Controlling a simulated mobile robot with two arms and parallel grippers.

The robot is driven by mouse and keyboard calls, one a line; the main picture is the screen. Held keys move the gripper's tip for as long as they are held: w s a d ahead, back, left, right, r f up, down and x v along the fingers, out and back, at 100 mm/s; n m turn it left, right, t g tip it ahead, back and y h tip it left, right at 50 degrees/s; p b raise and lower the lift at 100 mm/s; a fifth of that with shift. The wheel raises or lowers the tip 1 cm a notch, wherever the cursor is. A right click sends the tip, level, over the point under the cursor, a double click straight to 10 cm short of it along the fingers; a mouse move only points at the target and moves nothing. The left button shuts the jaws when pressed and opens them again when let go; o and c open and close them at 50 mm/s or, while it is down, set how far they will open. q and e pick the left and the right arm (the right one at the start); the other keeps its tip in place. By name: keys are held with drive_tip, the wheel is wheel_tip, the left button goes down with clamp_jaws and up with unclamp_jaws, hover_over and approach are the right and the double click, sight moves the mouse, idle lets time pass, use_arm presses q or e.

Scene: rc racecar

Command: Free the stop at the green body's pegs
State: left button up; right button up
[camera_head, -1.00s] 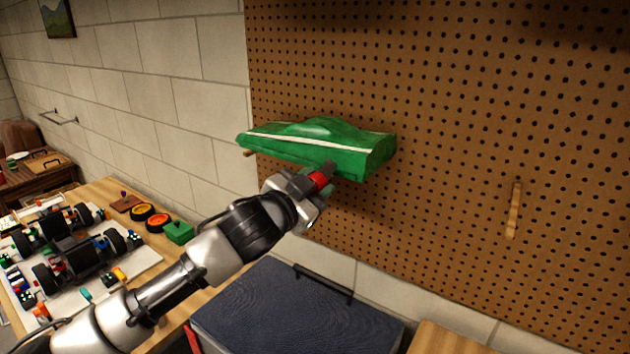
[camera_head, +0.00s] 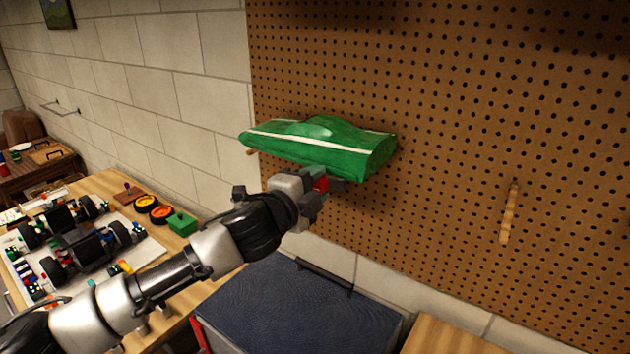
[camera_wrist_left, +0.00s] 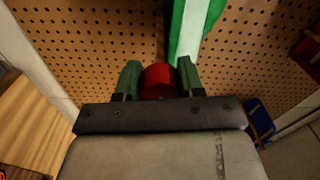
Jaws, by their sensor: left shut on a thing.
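The green car body (camera_head: 325,145) with a white stripe rests against the pegboard in the head view. Part of it also shows in the left wrist view (camera_wrist_left: 205,20). A peg end (camera_head: 251,152) sticks out under its left end. The red stop (camera_head: 320,184) is just under the body's right part, and shows as a red cylinder in the left wrist view (camera_wrist_left: 158,81). My left gripper (camera_head: 326,183) is shut on the red stop, one finger on each side of it. The peg behind the stop is hidden. My right gripper is not in view.
The brown pegboard (camera_head: 450,130) fills the right side, with a wooden peg strip (camera_head: 509,213) on it. A dark blue chest (camera_head: 295,315) stands below. A workbench (camera_head: 105,185) at left holds a car chassis (camera_head: 85,250), orange-rimmed wheels (camera_head: 161,213) and a green block (camera_head: 182,223).

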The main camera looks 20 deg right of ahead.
use_arm(q)
drive_tip(key=shift+m, duration=0.9)
drive_tip(key=o, duration=0.9)
drive_tip(key=shift+s+a, duration=0.1)
